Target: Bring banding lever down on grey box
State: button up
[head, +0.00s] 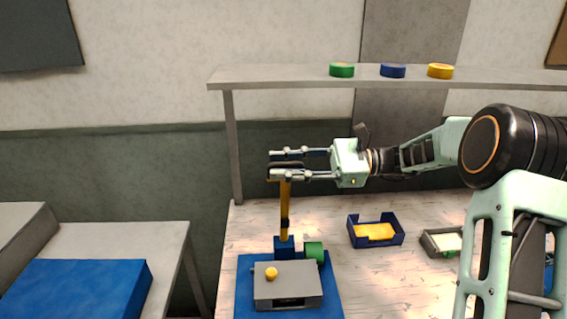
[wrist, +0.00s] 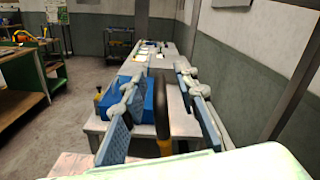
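The grey box (head: 300,283) sits on a blue base (head: 246,290) at the front of the table, with a yellow knob on its top. The banding lever (head: 284,210) stands upright behind the box, a yellow bar rising from a blue block (head: 284,247). Its dark grip (wrist: 162,105) shows in the wrist view between my two fingers, with gaps seeming to show on both sides. My gripper (head: 272,163) is level at the lever's top, fingers pointing left, open around the grip. The fingers partly hide the grip in the head view.
A green roll (head: 314,251) is beside the blue block. A blue tray (head: 390,242) with yellow pieces and a grey tray (head: 430,247) stand to the right. A shelf (head: 280,77) with green, blue and yellow rolls runs above the table. Table between box and trays is clear.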

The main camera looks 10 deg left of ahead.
jog(key=shift+c, duration=0.5)
grip_shut()
